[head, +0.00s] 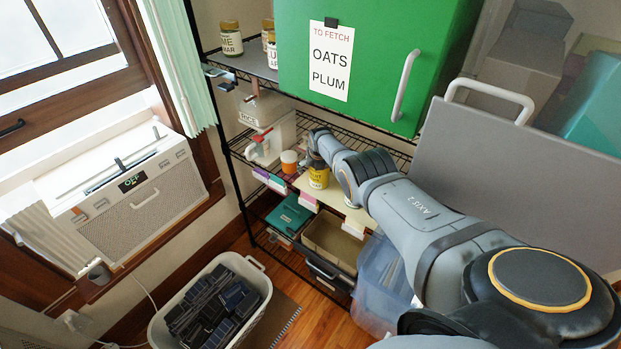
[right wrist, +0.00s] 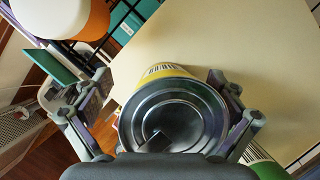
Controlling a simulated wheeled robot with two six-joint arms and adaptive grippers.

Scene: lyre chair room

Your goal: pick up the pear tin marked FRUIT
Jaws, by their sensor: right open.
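A yellow-labelled tin (head: 319,179) stands on the middle shelf of the wire rack in the head view; its lettering is too small to read for certain. In the right wrist view a tin with a grey metal lid and a yellow label with a barcode (right wrist: 172,73) fills the middle. My right gripper (right wrist: 165,92) is open, with one finger on each side of this tin; I cannot tell whether either touches it. In the head view the right gripper (head: 316,148) is over the yellow tin and partly hides it. My left gripper is not in view.
An orange-and-white container (head: 289,161) stands left of the tin, also in the right wrist view (right wrist: 78,18). A green-labelled item (right wrist: 262,160) is close at right. The green box (head: 380,60) overhangs the shelf. A pale board (right wrist: 240,50) lies around the tin.

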